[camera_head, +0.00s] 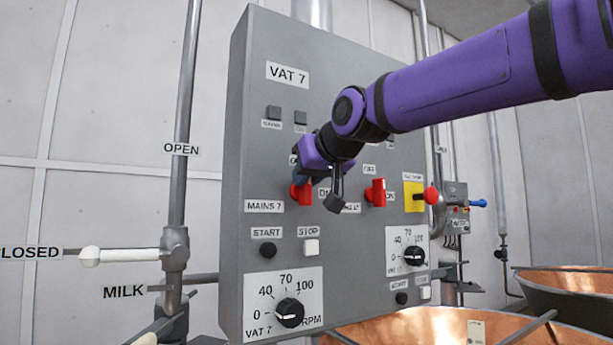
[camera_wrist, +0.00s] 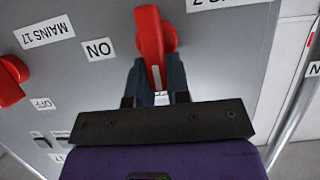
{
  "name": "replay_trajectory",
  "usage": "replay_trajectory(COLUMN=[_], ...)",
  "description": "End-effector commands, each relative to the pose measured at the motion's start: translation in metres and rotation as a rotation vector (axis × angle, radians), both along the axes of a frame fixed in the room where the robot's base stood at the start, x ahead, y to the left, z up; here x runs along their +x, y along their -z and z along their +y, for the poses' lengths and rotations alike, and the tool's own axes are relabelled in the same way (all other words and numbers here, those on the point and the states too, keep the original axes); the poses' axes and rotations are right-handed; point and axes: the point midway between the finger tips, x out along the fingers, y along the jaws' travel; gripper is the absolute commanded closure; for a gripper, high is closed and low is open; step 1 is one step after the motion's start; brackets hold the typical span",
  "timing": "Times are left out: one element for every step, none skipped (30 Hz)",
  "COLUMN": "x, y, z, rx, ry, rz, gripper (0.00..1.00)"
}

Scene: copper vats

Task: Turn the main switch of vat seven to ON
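The grey control box of vat seven (camera_head: 350,60) fills the middle of the head view. Its red main switch (camera_head: 296,194) sits above the MAINS 7 label (camera_head: 264,206), partly covered by my gripper (camera_head: 300,177). In the wrist view, turned upside down, the red switch (camera_wrist: 150,32) has its handle pointing toward my gripper (camera_wrist: 157,72), straight up on the panel. The ON label (camera_wrist: 98,49) lies to one side of the handle. My dark fingers stand on both sides of the handle's end and appear closed on it. The label above the switch is mostly hidden.
A second red switch (camera_head: 376,192) is to the right, and it shows in the wrist view (camera_wrist: 8,80). A red knob (camera_head: 431,195) on a yellow plate is beyond it. Buttons and an RPM dial (camera_head: 289,312) are below. Copper vats (camera_head: 570,283) stand at lower right.

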Motion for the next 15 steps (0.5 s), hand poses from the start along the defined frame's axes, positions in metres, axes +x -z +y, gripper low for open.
replay_trajectory(x=[0.0006,0.0005,0.0006,0.0007,0.0009,0.0010,0.0012,0.0013,0.0015,0.0018,0.0020,0.0025,0.0030,0.0033,0.0038], y=[0.0010,0.0011,0.0012,0.0012,0.0013,0.0013,0.0014,0.0015,0.0015,0.0016,0.0016,0.0018,0.0018,0.0019,0.0021], z=[0.0002,0.0001,0.0001,0.0000,-0.0001,-0.0003,-0.0004,-0.0006,-0.0009,-0.0012,-0.0015,-0.0023,-0.0028,-0.0034,-0.0040], rx=[0.000,0.001,0.002,0.004,0.007,0.013,0.019,0.026,0.037,0.047,0.058,0.076,0.091,0.107,0.131], ry=[0.000,0.000,0.000,0.000,0.000,0.001,0.000,0.000,0.000,0.000,0.000,0.001,0.001,0.001,0.002], rz=[0.002,0.003,0.004,0.005,0.007,0.012,0.016,0.021,0.030,0.038,0.046,0.059,0.070,0.082,0.099], gripper=[1.00,1.00,1.00,1.00,1.00,1.00,1.00,1.00,1.00,1.00,1.00,1.00,1.00,1.00,1.00])
